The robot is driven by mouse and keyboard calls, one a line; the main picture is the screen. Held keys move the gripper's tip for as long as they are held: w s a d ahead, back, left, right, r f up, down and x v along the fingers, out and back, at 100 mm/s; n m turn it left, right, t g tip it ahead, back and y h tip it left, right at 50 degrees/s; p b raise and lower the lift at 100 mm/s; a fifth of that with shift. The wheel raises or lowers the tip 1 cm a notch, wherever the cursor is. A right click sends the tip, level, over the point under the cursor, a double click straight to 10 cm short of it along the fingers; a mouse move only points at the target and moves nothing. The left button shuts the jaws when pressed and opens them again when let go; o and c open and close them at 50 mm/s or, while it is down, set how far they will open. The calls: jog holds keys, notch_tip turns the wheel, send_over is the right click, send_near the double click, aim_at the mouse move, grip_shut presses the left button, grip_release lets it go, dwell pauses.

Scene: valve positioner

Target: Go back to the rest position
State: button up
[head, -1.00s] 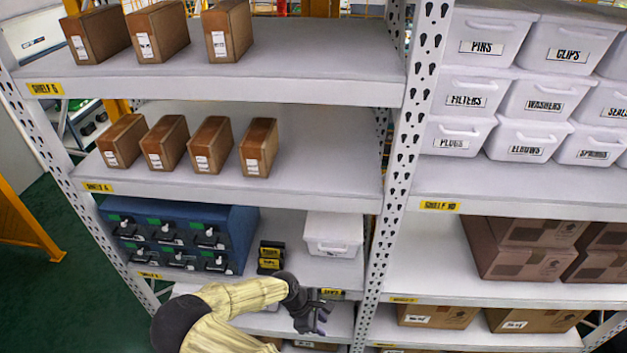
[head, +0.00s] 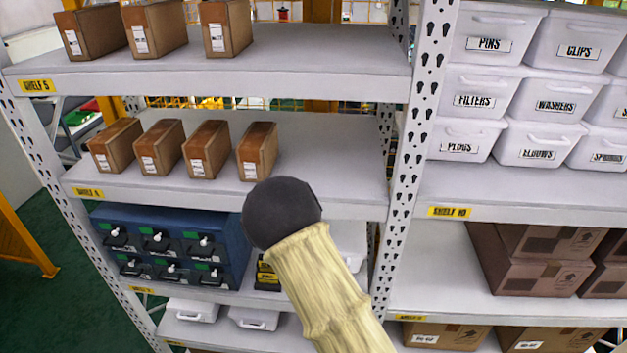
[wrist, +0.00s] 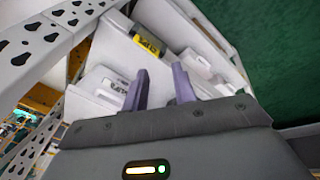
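My gripper (wrist: 158,80) shows in the wrist view with its two purple fingers apart and nothing between them. Beyond the fingertips are white bins (wrist: 108,84) on a shelf with a yellow label (wrist: 146,42). In the head view my arm (head: 325,285) rises from the bottom edge in front of the shelving, and my gripper is not visible there. The arm partly hides a white bin (head: 350,240) and black-and-yellow items (head: 267,274) beside the blue drawer cabinet (head: 225,225).
Brown boxes (head: 205,150) stand on the upper left shelves. A perforated white post (head: 410,180) divides them from labelled white bins (head: 485,88) and cartons (head: 540,260) at right. Green floor (head: 60,300) is clear at lower left. In the wrist view, a perforated post (wrist: 45,40) is close at left.

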jog(key=s+d+r+m+b, duration=0.35)
jog(key=d+r+m, duration=0.2)
jog(key=d, duration=0.25)
jog(key=s+d+r+m+b, duration=0.3)
jog(key=s+r+b, duration=0.2)
jog(key=s, duration=0.6)
jog(key=shift+s+d+r+g, duration=0.15)
jog(key=shift+d+g, duration=0.05)
jog(key=shift+g, duration=0.1)
jog(key=shift+m, duration=0.25)
